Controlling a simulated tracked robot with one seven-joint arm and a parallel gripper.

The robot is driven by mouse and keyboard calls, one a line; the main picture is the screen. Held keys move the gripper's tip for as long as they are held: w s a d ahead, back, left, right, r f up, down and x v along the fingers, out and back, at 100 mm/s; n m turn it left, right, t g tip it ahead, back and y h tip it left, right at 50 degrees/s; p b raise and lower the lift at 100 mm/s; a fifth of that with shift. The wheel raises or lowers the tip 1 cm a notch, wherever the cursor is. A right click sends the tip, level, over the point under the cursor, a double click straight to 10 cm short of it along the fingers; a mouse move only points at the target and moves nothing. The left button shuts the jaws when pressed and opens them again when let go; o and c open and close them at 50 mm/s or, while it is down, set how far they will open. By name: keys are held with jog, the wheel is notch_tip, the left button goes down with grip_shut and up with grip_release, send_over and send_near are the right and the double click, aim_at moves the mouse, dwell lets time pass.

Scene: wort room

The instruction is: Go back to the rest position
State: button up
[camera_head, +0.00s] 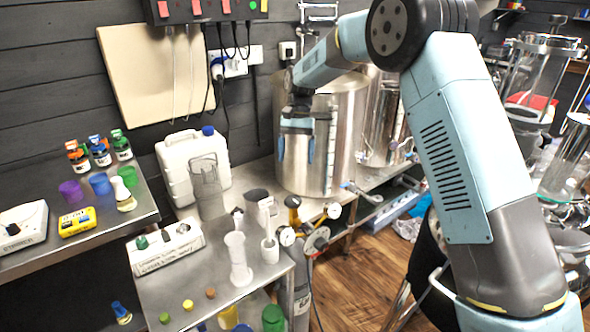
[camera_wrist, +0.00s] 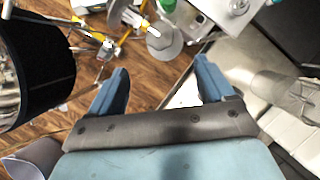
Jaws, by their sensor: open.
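My gripper (camera_head: 296,146) hangs at the end of my raised arm, in front of the large steel kettle (camera_head: 340,110) in the head view. Its blue fingers point down and stand apart with nothing between them. In the wrist view my gripper (camera_wrist: 160,80) is also open and empty, above the edge of the steel bench and the wooden floor. I cannot tell from these frames whether the fingers touch the kettle.
Small bottles and coloured caps stand at the left. Wooden floor (camera_head: 372,262) is open at the lower middle.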

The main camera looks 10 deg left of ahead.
jog(key=shift+w+r, duration=0.25)
jog(key=shift+r, duration=0.3)
jog(key=s+d+r+t+y, duration=0.15)
jog(key=s+d+r, duration=0.35)
jog(key=d+r, duration=0.5)
jog(key=s+d+r+t, duration=0.35)
jog(key=d+r, duration=0.35)
jog(key=d, duration=0.6)
jog(key=s+d+t, duration=0.2)
jog(key=s+d, duration=0.6)
jog(key=s, duration=0.4)
jog(key=s+d+t+h, duration=0.1)
jog(key=s+d+t, duration=0.2)
jog(key=s+d, duration=0.6)
jog(key=s, duration=0.2)
jog(key=shift+s+d+f+m, duration=0.3)
jog(key=shift+s+f+m, duration=0.1)
